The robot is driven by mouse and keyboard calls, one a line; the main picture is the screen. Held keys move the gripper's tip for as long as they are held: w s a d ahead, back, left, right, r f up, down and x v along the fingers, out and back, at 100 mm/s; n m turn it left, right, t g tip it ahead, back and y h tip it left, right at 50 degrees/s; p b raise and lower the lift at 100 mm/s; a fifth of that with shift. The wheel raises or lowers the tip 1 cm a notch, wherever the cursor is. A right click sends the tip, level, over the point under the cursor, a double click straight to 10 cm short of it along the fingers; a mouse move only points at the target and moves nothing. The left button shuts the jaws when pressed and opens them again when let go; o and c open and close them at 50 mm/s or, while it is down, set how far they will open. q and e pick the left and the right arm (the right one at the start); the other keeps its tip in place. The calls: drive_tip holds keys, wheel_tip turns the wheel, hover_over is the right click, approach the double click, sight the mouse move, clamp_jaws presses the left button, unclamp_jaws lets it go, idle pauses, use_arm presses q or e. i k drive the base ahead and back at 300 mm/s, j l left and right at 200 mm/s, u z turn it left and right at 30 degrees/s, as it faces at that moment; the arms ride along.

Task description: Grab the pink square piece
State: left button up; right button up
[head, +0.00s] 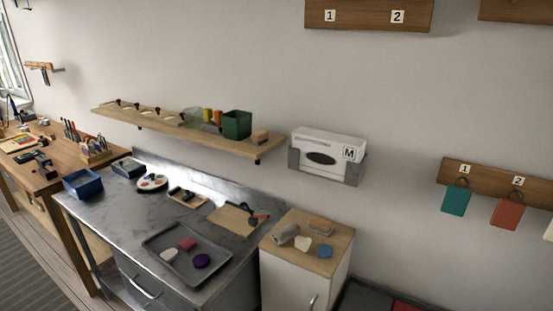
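A pink square piece (187,244) lies in a dark grey tray (222,243) on the metal-topped counter, low in the head view. In the same tray, a whitish piece (169,255) lies to its left and a purple round piece (201,261) lies in front of it to the right. The pieces look apart from each other. Neither of my grippers shows in this view.
The metal counter (120,215) also bears a blue bin (83,184), a paint palette (152,182) and a wooden board (238,217). A small cabinet (330,240) with several items stands to the right. A wall shelf (160,126) hangs above.

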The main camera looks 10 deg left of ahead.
sight(187, 244)
drive_tip(key=i+j+z, duration=0.1)
drive_tip(key=i+j, duration=0.25)
drive_tip(key=i+j+z, duration=0.1)
drive_tip(key=i+j, duration=0.25)
drive_tip(key=j, duration=0.2)
